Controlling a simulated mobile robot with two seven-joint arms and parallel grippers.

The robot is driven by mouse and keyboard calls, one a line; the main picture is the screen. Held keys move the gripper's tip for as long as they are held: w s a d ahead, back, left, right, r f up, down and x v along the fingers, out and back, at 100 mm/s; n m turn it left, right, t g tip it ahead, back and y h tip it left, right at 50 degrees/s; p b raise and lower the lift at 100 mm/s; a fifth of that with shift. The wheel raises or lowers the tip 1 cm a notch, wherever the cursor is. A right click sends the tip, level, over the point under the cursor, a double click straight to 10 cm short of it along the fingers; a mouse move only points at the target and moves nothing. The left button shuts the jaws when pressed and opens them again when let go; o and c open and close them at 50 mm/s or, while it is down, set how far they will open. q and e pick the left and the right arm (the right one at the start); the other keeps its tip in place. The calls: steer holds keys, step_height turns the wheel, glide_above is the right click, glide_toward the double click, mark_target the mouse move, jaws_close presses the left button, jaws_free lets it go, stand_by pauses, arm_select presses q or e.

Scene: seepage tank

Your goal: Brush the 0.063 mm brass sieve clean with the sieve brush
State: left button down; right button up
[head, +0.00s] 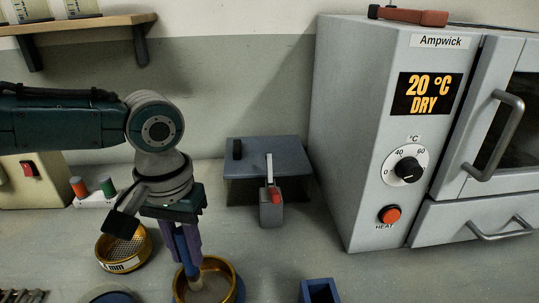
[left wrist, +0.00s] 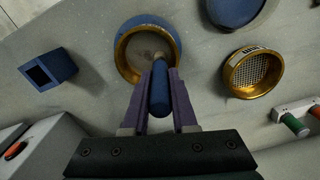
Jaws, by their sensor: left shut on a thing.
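My left gripper (head: 188,255) is shut on the blue handle of the sieve brush (left wrist: 160,90), which points downward. The brush's pale head (head: 195,283) is over the inside of a fine-meshed brass sieve (head: 236,290). In the left wrist view, the same sieve (left wrist: 122,56) lies just beyond the fingertips, with the brush head near its right side. I cannot tell if the bristles touch the mesh. This sieve's size label is not visible. A second brass sieve (head: 103,262) with coarse mesh and a partly readable "mm" label stands to the left. My right gripper is out of view.
A blue square holder (head: 318,292) stands to the right of the fine sieve. A blue round piece (head: 112,297) lies at the front left. An oven (head: 360,130) reading 20 °C DRY fills the right. A dark blue stand (head: 270,155) is behind.

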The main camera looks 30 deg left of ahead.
arm_select(q)
steer(key=shift+d, duration=0.1)
steer(key=shift+d+p, duration=0.4)
steer(key=shift+d, duration=0.65)
steer(key=shift+w+d, duration=0.1)
steer(key=shift+d, duration=0.1)
steer(key=shift+d+p, duration=0.35)
steer(key=shift+d, duration=0.7)
steer(key=shift+a, duration=0.1)
steer(key=shift+a, duration=1.2)
steer(key=shift+a, duration=0.1)
steer(key=shift+a+p, duration=0.3)
steer(key=shift+a, duration=0.75)
